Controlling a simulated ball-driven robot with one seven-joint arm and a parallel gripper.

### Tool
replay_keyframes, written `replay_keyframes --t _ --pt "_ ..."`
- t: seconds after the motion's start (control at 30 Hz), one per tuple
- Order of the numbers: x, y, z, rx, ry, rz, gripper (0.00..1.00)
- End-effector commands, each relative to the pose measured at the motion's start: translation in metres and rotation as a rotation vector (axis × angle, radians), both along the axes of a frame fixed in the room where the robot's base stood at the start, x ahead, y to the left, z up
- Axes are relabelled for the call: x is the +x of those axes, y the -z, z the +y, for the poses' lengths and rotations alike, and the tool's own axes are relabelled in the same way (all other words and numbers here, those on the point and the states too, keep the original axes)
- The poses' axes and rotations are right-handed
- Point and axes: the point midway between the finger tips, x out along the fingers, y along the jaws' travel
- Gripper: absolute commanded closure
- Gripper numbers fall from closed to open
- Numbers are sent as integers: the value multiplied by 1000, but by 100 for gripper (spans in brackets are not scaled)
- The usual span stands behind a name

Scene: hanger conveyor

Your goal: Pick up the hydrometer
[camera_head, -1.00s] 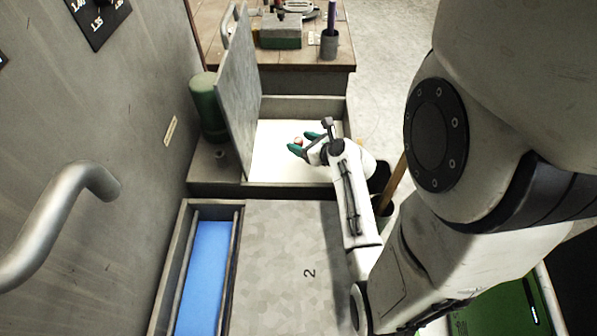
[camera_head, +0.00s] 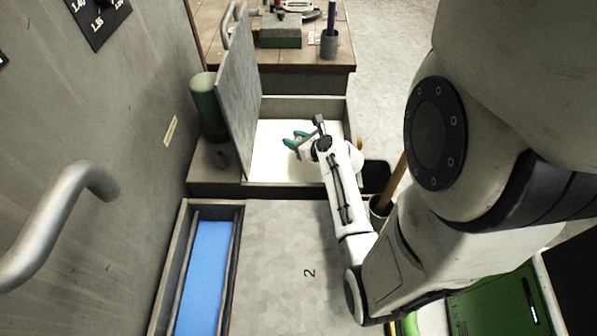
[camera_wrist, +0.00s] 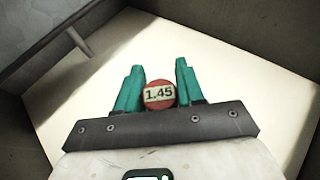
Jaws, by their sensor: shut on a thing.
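The hydrometer shows in the wrist view as a round red end with a pale label reading 1.45 (camera_wrist: 159,95); the rest of it is hidden. My gripper (camera_wrist: 159,72) has its two teal fingers on either side of it, shut on it. In the head view my gripper (camera_head: 294,139) is over the white floor of an open tray (camera_head: 275,152), and I cannot make out the hydrometer there.
A grey upright panel (camera_head: 240,90) stands just left of my gripper, with a green cylinder (camera_head: 207,105) behind it. Tray walls surround the white floor. A blue-bottomed trough (camera_head: 206,265) lies nearer.

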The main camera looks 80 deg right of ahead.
Motion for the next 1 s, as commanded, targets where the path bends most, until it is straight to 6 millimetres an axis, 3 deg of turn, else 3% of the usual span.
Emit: replay_keyframes --t 0.2,0.57,1.0 --pt "0 0 0 0 0 0 100" --pt "0 -4 0 -1 0 0 100" --pt "1 -79 0 -3 -2 0 100"
